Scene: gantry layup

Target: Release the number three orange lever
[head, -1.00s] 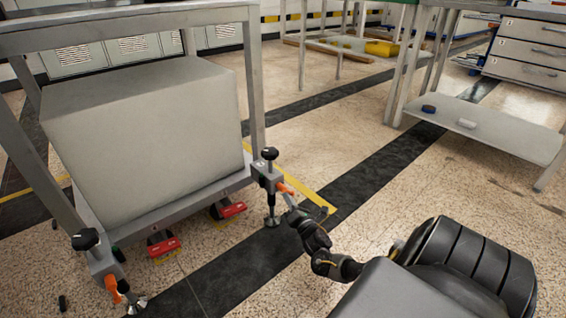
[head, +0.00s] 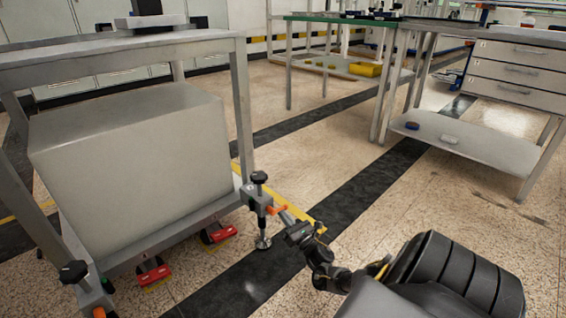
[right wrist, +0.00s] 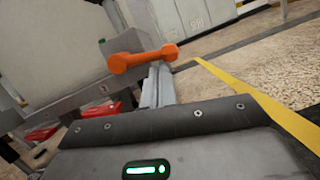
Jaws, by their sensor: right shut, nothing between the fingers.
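An orange lever (head: 278,209) sits on the near right foot clamp of the grey frame, below a black knob (head: 259,177). In the right wrist view the lever (right wrist: 143,59) lies crosswise just beyond and over the fingertips. My right gripper (head: 283,214) is shut with nothing between its fingers, its tips close under the lever; I cannot tell whether they touch. It also shows in the right wrist view (right wrist: 160,82). A second orange lever (head: 99,312) is partly cut off at the bottom left. The clamp's number plate is too small to read. My left gripper is out of view.
The frame carries a large grey block (head: 130,150). Two red pedals (head: 154,273) stick out low along its front edge. A workbench with drawers and a low shelf (head: 465,143) stands at right. Open floor lies between.

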